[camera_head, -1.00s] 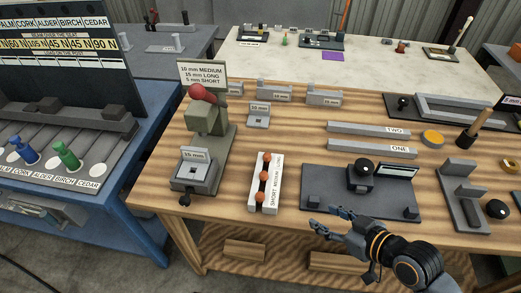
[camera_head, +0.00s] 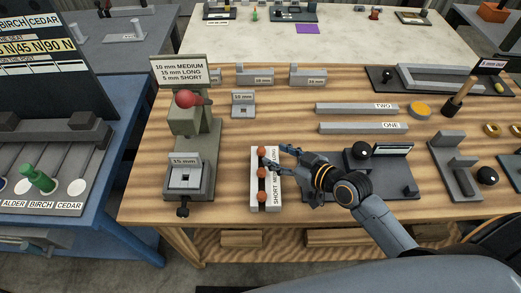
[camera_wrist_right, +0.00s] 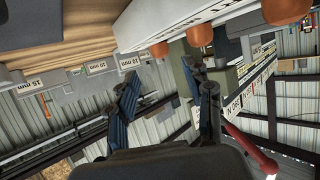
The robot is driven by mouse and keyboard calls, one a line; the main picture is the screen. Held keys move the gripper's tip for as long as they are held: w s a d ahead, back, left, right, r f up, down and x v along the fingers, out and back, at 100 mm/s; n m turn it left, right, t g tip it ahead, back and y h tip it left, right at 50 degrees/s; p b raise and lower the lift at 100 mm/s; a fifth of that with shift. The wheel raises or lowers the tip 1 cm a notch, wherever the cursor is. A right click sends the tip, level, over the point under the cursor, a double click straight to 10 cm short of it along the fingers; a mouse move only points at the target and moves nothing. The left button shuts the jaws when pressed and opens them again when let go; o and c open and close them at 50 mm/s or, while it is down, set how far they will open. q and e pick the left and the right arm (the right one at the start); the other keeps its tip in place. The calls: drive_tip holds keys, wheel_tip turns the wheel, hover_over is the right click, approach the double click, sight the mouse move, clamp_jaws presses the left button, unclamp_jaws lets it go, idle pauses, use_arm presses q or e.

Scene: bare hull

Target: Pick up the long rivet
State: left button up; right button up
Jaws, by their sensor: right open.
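A white rivet rack (camera_head: 274,203) stands on the wooden bench, marked SHORT, MEDIUM, LONG along its right side. Three orange-brown rivet heads sit in it in a row. The far one, at the LONG end, is the long rivet (camera_head: 262,152); the medium (camera_head: 262,173) and short (camera_head: 262,197) ones are nearer. My right gripper (camera_head: 279,157) is open and empty, just right of the rack's far end, fingers pointing left toward it. In the right wrist view the open fingers (camera_wrist_right: 165,78) lie below the rack (camera_wrist_right: 150,22). My left gripper is not in view.
A green press (camera_head: 190,130) with a red knob and a 15 mm block stands left of the rack. A dark tray (camera_head: 390,185) with a black-knobbed part lies under my right arm. Bars TWO (camera_head: 357,108) and ONE (camera_head: 363,127) lie behind. The bench between press and rack is clear.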

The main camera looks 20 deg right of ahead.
sight(263, 150)
drive_tip(key=shift+p+x, duration=0.5)
drive_tip(key=shift+x, duration=1.65)
drive_tip(key=shift+w+a+f, duration=0.15)
drive_tip(key=shift+w+a, duration=0.05)
drive_tip(key=shift+s, duration=0.1)
drive_tip(key=c, duration=1)
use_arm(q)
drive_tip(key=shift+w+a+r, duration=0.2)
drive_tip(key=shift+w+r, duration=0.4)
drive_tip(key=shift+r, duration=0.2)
use_arm(e)
drive_tip(key=shift+c, duration=0.2)
